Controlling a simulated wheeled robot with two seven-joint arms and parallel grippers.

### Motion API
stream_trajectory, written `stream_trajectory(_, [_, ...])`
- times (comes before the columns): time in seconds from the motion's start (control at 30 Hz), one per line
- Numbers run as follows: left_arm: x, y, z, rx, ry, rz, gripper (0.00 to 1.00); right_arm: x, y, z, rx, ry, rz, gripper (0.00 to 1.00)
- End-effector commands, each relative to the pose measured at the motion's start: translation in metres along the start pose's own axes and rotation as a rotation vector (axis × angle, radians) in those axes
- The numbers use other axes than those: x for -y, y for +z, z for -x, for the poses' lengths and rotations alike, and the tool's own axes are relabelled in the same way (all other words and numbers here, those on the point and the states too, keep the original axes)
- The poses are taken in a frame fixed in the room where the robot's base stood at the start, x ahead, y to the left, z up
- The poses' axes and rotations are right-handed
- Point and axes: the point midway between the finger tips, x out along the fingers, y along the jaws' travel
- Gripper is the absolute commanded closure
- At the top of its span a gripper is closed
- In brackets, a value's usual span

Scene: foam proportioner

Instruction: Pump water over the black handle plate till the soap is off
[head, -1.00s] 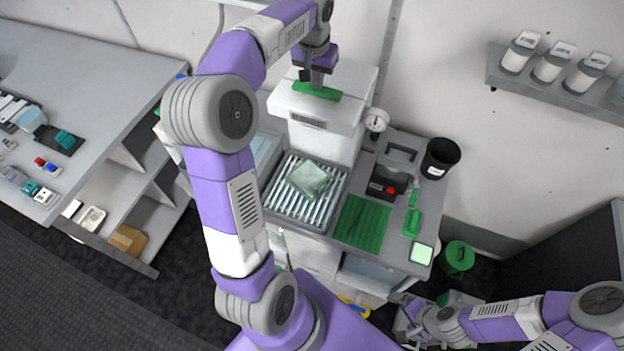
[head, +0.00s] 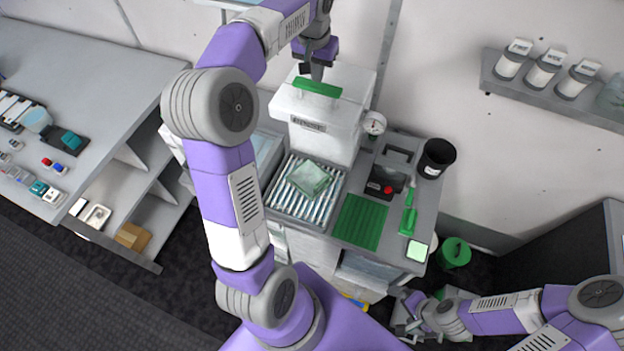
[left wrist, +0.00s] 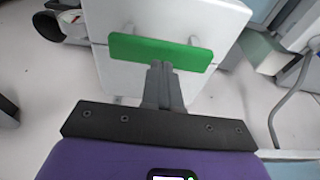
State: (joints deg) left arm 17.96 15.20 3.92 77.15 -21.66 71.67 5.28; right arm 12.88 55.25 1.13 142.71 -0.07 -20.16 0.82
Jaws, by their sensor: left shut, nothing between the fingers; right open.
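A pale green, translucent slab (head: 310,180) lies on the slatted rack (head: 277,204). I cannot tell whether a black handle plate is under it. Behind the rack stands a white box (head: 330,138) with a green bar handle (head: 316,87) on top. The handle also fills the upper middle of the left wrist view (left wrist: 160,50). My left gripper (head: 317,75) is shut and empty, its fingertips (left wrist: 160,68) right at the bar's edge; contact is hard to tell. My right gripper (head: 418,308) is open and low at the right, away from the rack.
Right of the rack are a green ribbed mat (head: 360,221), a black device with a red button (head: 388,188), a green brush (head: 408,222) and a black cup (head: 437,158). A gauge (head: 374,123) stands beside the box. A shelf unit (head: 90,80) is at left.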

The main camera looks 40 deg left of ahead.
Motion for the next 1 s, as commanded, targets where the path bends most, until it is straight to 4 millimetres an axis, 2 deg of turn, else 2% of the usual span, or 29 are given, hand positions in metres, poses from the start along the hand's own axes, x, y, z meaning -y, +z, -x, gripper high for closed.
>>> stream_trajectory(0.37, [0.0,-0.001,0.004,-0.001,0.0,0.0,1.0,0.001,0.0,0.004,0.0,0.0,0.0,0.0])
stream_trajectory(0.6, [0.0,-0.006,0.027,-0.003,0.0,0.0,1.0,0.009,0.001,0.024,0.0,0.0,0.0,0.0])
stream_trajectory(0.8, [0.0,-0.009,0.045,-0.003,0.0,0.001,1.0,0.011,0.001,0.031,0.0,0.0,0.0,0.0])
stream_trajectory(1.0, [0.0,-0.012,0.058,-0.002,0.0,0.001,1.0,0.011,0.001,0.028,0.0,0.0,0.0,0.0])
